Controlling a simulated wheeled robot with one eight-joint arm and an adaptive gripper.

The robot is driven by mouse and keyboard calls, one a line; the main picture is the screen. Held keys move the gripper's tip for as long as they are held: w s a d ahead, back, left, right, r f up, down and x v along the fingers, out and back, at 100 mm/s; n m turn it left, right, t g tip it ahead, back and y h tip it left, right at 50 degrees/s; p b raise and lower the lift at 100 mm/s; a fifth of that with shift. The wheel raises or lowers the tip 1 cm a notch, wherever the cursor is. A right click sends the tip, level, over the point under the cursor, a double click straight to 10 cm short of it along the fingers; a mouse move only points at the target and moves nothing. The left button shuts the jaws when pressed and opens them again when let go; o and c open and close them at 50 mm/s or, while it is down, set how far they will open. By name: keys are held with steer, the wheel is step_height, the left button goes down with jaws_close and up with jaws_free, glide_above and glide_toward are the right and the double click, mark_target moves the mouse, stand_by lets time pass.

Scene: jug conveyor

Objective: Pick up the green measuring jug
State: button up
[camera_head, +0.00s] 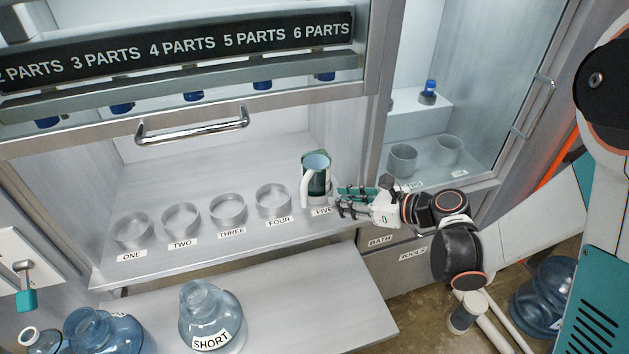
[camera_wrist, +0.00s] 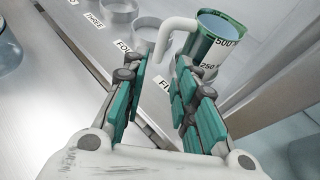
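The green measuring jug (camera_head: 318,183) stands upright at the place labelled FIVE, at the right end of the row on the metal shelf. Its white handle is on its left side in the head view. In the wrist view the jug (camera_wrist: 217,42) shows 500 and 250 marks, with its handle curving down ahead of the fingertips. My gripper (camera_head: 342,200) is just right of the jug's lower part, pointing at it. In the wrist view my gripper (camera_wrist: 161,64) is open, its teal-padded fingers apart with nothing held between them. Whether a finger touches the jug cannot be told.
Empty ring holders ONE to FOUR, such as FOUR (camera_head: 273,202), stand left of the jug. A door handle (camera_head: 193,126) hangs above. A jug labelled SHORT (camera_head: 209,316) is on the lower table. A metal post and cabinet with grey cups (camera_head: 402,160) are at right.

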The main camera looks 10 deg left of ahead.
mark_target(306, 197)
steer(key=b+x, duration=0.2)
steer(key=x, duration=0.6)
steer(key=shift+a+f, duration=0.1)
steer(key=shift+a, duration=0.1)
steer(key=b+x, duration=0.2)
steer(key=x, duration=0.2)
steer(key=shift+w+f, duration=0.15)
steer(key=shift+f, duration=0.1)
steer(key=shift+w+a, duration=0.15)
steer(key=shift+a, duration=0.35)
steer(key=shift+c, duration=0.5)
jaws_close()
